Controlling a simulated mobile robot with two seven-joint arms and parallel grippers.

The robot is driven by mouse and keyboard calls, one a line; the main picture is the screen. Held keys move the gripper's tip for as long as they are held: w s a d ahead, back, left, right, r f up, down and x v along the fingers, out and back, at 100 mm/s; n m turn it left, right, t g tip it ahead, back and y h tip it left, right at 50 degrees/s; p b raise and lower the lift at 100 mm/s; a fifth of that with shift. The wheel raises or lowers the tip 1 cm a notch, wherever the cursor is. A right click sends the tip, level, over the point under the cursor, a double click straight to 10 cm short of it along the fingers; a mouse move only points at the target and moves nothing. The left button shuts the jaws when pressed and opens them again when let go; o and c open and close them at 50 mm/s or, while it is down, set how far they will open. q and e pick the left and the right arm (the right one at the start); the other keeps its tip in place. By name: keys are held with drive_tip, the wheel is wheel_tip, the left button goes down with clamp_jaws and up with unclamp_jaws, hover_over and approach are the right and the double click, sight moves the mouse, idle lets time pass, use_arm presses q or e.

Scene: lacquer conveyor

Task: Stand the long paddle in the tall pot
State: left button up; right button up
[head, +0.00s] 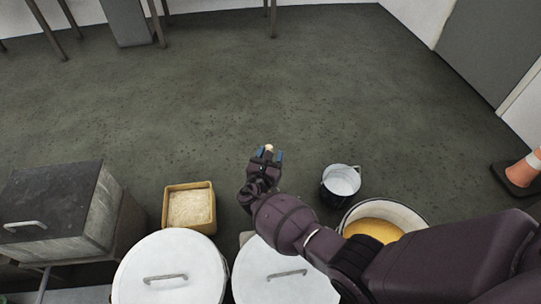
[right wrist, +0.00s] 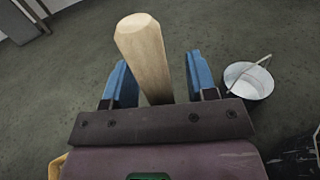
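The pale wooden handle of the long paddle (right wrist: 145,50) shows in the right wrist view, its blunt end toward the camera. It stands between the blue fingers of my right gripper (right wrist: 160,85), with a gap visible on the right side. The fingers look spread, not closed on it. In the head view my right gripper (head: 269,155) is over the floor, with the small pale handle end (head: 268,147) between its fingers. The paddle's lower part is hidden. I cannot tell which vessel is the tall pot. My left gripper is not in view.
A round vat with yellow contents (head: 375,229), two white-lidded drums (head: 170,265) (head: 285,262) and a yellow box (head: 190,207) stand nearby.

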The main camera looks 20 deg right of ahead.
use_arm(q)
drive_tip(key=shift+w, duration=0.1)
use_arm(e)
drive_tip(key=shift+s, duration=0.1)
drive_tip(key=shift+s+a, duration=0.15)
drive_tip(key=shift+a, duration=0.1)
use_arm(q)
drive_tip(key=p, duration=0.1)
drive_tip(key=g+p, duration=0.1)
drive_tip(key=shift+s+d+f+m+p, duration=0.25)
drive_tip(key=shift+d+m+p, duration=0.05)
drive_tip(key=shift+p, duration=0.1)
use_arm(e)
drive_tip(key=v, duration=1)
